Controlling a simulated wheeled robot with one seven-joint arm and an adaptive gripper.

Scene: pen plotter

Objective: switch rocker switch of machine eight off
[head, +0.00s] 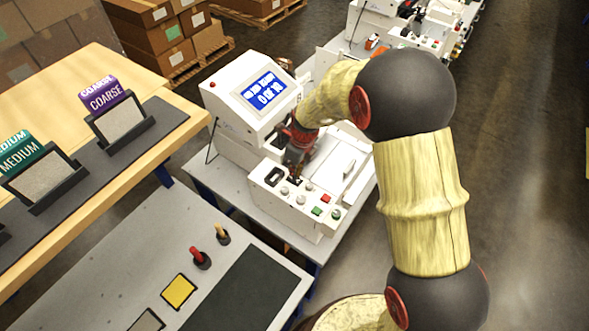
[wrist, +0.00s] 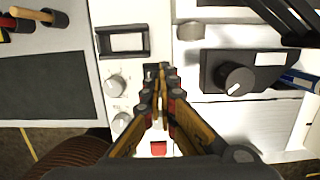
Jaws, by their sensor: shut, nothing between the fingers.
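A white machine (head: 313,213) with a tilted blue screen (head: 265,90) stands on a grey bench; I see no number eight on it. My gripper (head: 295,172) is shut and empty, pointing down over its control panel. In the wrist view the fingertips (wrist: 159,80) are right beside a small black switch (wrist: 150,72), which looks like the rocker switch. The fingers partly hide it, so I cannot tell its position or whether they touch it. A black-framed window (wrist: 122,42) is to its upper left.
Two grey knobs (wrist: 118,85) lie left of the fingers. A red button (wrist: 158,148) is below them, and a large black dial (wrist: 236,79) is to the right. A green button (head: 316,211) is at the panel's front. More white machines (head: 420,30) stand behind.

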